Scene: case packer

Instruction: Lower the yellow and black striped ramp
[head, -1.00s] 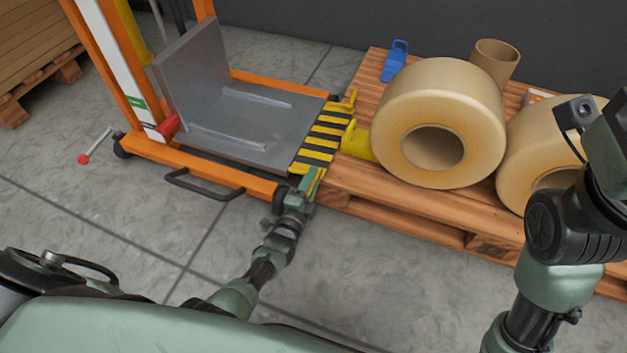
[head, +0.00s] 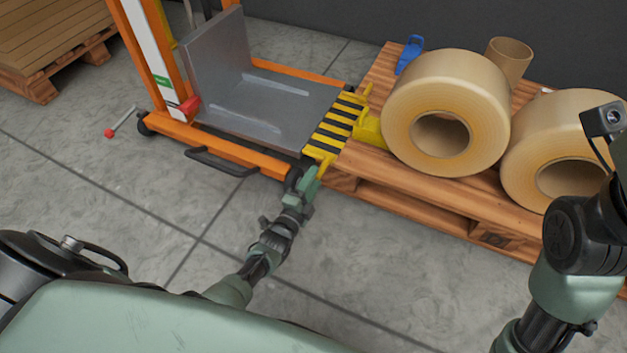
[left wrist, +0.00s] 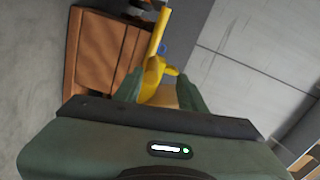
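The yellow and black striped ramp (head: 338,124) lies between the grey lift platform and the wooden pallet, with a yellow bar along its near side. It looks roughly flat or slightly tilted; I cannot tell exactly. My left gripper (head: 314,176) is at the ramp's near corner, close to the yellow bar. In the left wrist view its two green fingers (left wrist: 161,82) stand apart, with a yellow part (left wrist: 153,74) between their tips; contact is not clear. My right arm is at the right edge, and its gripper is out of frame.
The orange lift (head: 240,147) carries the grey platform (head: 262,103). The pallet (head: 425,205) holds large tape rolls (head: 402,105), a cardboard tube (head: 508,62) and a blue item (head: 410,53). A red-tipped lever (head: 122,121) is at the lift's left. The near floor is clear.

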